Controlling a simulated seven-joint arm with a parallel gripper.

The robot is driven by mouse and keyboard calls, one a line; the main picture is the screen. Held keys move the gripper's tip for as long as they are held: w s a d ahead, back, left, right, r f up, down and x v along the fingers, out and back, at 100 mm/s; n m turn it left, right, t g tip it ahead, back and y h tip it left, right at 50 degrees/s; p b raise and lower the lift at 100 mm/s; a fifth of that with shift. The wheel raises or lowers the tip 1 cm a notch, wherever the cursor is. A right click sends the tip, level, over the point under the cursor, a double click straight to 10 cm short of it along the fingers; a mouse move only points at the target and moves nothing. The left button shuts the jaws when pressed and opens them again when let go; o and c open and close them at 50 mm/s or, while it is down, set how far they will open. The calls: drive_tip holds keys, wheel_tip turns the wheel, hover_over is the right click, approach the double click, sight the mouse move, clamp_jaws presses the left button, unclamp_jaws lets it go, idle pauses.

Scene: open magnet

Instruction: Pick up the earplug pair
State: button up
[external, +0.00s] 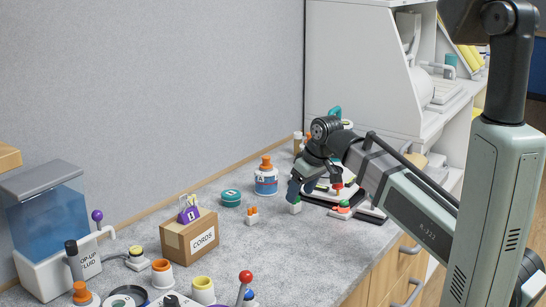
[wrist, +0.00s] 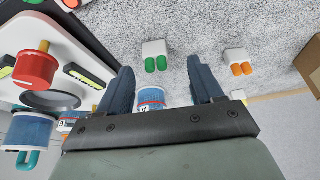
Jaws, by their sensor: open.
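Two small pairs that look like earplugs show in the wrist view, each on a white block. The green pair (wrist: 156,63) lies just beyond and between my fingers. The orange pair (wrist: 242,69) lies to the right, outside them. In the external view the orange pair (external: 252,211) stands on the counter left of my gripper (external: 297,188). A white block (external: 295,208) sits right under my fingertips; its green plugs are mostly hidden there. My gripper is open, with its two dark fingers apart in the wrist view (wrist: 162,82) and nothing held between them.
A blue-and-white bottle with an orange cap (external: 266,180) and a teal tin (external: 231,198) stand behind. A cardboard CORDS box (external: 189,238) is left. A white tray with red and blue items (wrist: 60,50) lies close beside my gripper. Counter between the pairs is clear.

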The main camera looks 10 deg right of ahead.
sight(296, 203)
drive_tip(key=shift+w+f, duration=0.1)
drive_tip(key=shift+f, duration=0.05)
drive_tip(key=shift+w+x, duration=0.15)
drive_tip(key=shift+x, duration=1.1)
drive_tip(key=shift+w+x, duration=0.15)
drive_tip(key=shift+x, duration=1.1)
drive_tip(key=c, duration=1.1)
drive_tip(key=shift+r, duration=0.2)
